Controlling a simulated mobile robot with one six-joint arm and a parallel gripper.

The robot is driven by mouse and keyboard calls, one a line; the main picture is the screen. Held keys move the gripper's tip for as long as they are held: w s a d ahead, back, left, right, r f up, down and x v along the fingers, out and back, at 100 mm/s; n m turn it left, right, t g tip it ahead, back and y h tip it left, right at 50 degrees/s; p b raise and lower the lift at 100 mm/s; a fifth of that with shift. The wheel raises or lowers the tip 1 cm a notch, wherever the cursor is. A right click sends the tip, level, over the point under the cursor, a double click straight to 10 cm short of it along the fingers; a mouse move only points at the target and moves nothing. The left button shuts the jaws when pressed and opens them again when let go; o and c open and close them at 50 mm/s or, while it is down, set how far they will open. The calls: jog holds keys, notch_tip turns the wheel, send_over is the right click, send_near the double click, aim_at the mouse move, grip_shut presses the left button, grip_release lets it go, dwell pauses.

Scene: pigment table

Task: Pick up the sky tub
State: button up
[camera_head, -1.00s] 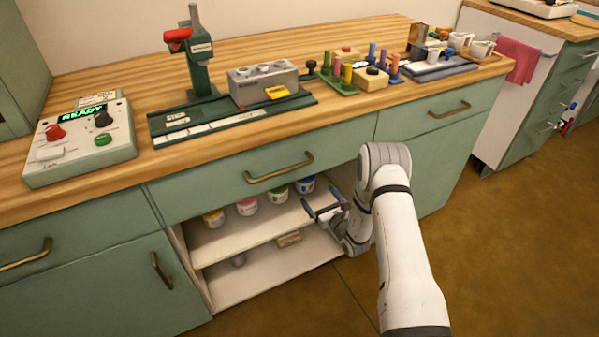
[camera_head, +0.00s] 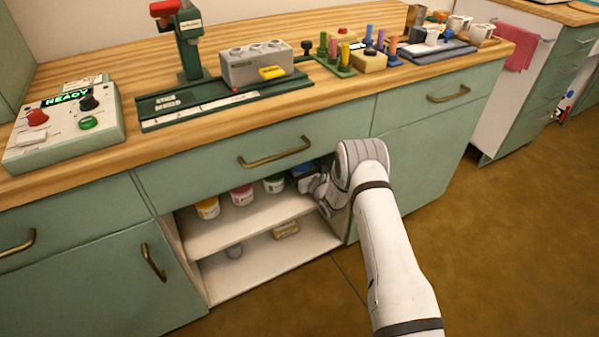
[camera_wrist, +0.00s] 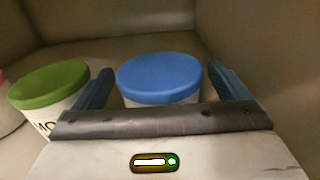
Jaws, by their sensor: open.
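The sky tub (camera_wrist: 160,78), a white tub with a blue lid, stands upright on the cabinet's upper shelf. In the wrist view it sits between the two blue fingers of my gripper (camera_wrist: 165,88), which are apart on either side of it. Contact between fingers and tub does not show. In the head view the tub (camera_head: 301,171) is at the right end of the tub row, partly hidden by my gripper and arm.
A green-lidded tub (camera_wrist: 50,85) stands close by my left finger. Pink-lidded (camera_head: 242,195) and yellow-lidded (camera_head: 208,208) tubs are further left. The upper shelf (camera_head: 235,226) has free room in front. The drawer (camera_head: 230,160) overhangs the opening.

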jog(key=c, duration=1.2)
jog(key=shift+c, duration=0.3)
jog(key=shift+r, duration=0.15)
